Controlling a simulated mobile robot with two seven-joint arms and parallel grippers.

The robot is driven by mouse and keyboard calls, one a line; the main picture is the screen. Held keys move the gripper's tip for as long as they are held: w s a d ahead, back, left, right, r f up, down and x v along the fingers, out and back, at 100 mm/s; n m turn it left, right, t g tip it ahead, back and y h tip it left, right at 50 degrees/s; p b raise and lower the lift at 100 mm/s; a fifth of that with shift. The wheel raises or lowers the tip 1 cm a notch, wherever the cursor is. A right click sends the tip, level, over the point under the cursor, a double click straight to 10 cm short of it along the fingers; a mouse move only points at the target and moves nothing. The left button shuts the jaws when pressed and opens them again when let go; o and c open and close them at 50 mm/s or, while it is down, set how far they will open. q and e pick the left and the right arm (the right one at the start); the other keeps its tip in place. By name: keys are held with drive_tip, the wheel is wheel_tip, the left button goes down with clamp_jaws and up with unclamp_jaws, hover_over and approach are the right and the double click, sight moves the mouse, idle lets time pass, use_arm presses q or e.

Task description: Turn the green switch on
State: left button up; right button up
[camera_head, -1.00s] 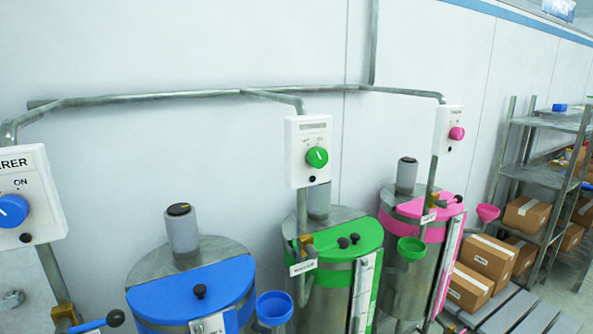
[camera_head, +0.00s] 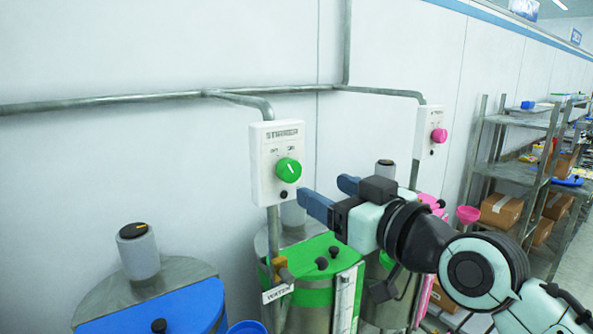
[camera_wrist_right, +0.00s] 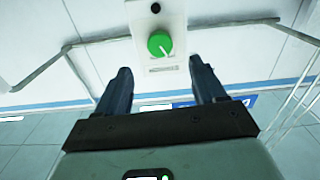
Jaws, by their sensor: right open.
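The green switch (camera_head: 288,170) is a round knob with a pale pointer line, on a white box (camera_head: 263,180) on a pipe above the green-lidded drum (camera_head: 318,270). OFF and ON labels stand above the knob, small and hard to read. My right gripper (camera_head: 322,193) is open and empty, just right of and slightly below the switch, apart from it. In the right wrist view the green switch (camera_wrist_right: 160,44) shows beyond and between the two open fingers (camera_wrist_right: 160,80). My left gripper is not in view.
A pink switch (camera_head: 439,135) on another white box is at the right, behind my right arm. A blue-lidded drum (camera_head: 170,305) stands at the lower left. A grey pipe (camera_head: 150,96) runs along the wall. A metal shelf (camera_head: 520,172) with boxes stands at the right.

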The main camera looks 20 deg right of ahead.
sight(293, 173)
drive_tip(key=p+x, duration=0.3)
drive_tip(key=x, duration=0.5)
drive_tip(key=shift+w+a, duration=0.15)
drive_tip(key=shift+w, duration=0.4)
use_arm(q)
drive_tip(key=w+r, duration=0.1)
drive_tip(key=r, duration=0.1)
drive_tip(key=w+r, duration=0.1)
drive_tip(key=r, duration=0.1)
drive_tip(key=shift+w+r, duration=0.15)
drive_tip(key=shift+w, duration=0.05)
use_arm(e)
drive_tip(key=shift+s, duration=0.1)
drive_tip(key=c, duration=1.1)
